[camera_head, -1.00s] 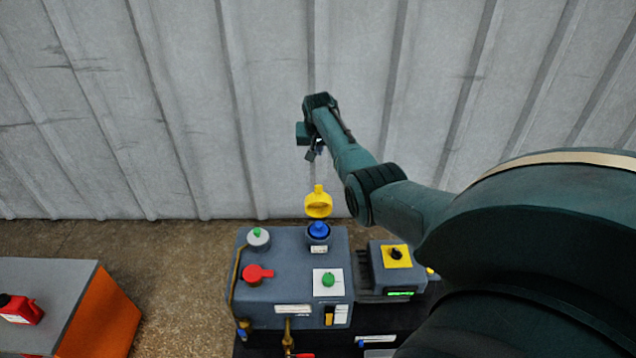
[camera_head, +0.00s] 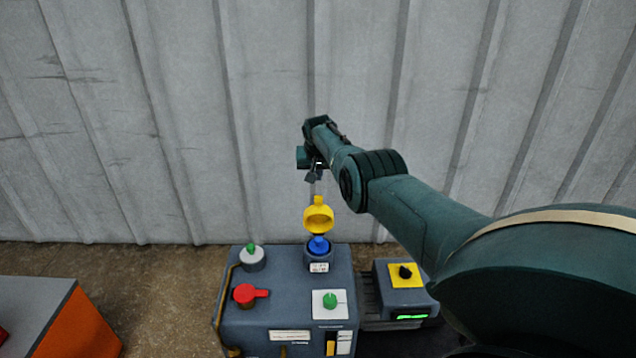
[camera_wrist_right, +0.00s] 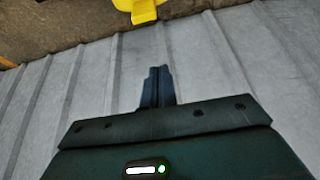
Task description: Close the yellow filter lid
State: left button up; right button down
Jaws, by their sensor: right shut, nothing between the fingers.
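The yellow filter lid (camera_head: 318,216) stands open and upright above the blue filter neck (camera_head: 318,246) at the back of the grey machine (camera_head: 285,309). Part of the lid and its tab also show at the top edge of the right wrist view (camera_wrist_right: 143,8). My right gripper (camera_head: 313,178) is just above and behind the lid, apart from it, with the wall beyond. Its fingers (camera_wrist_right: 157,86) are shut together and empty. My left gripper is in neither view.
The machine top carries a red handle (camera_head: 248,293), a green knob (camera_head: 330,300) and a white cap with a green top (camera_head: 251,257). A smaller box with a black knob on a yellow plate (camera_head: 404,273) stands right. An orange-sided cabinet (camera_head: 82,330) is at lower left. A corrugated wall (camera_head: 180,120) closes the back.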

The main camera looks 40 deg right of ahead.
aim_at(318, 203)
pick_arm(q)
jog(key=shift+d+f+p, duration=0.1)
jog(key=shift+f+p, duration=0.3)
pick_arm(e)
jog(key=shift+s+a+f, duration=0.95)
jog(key=shift+s+f, duration=0.2)
jog(key=shift+f, duration=0.1)
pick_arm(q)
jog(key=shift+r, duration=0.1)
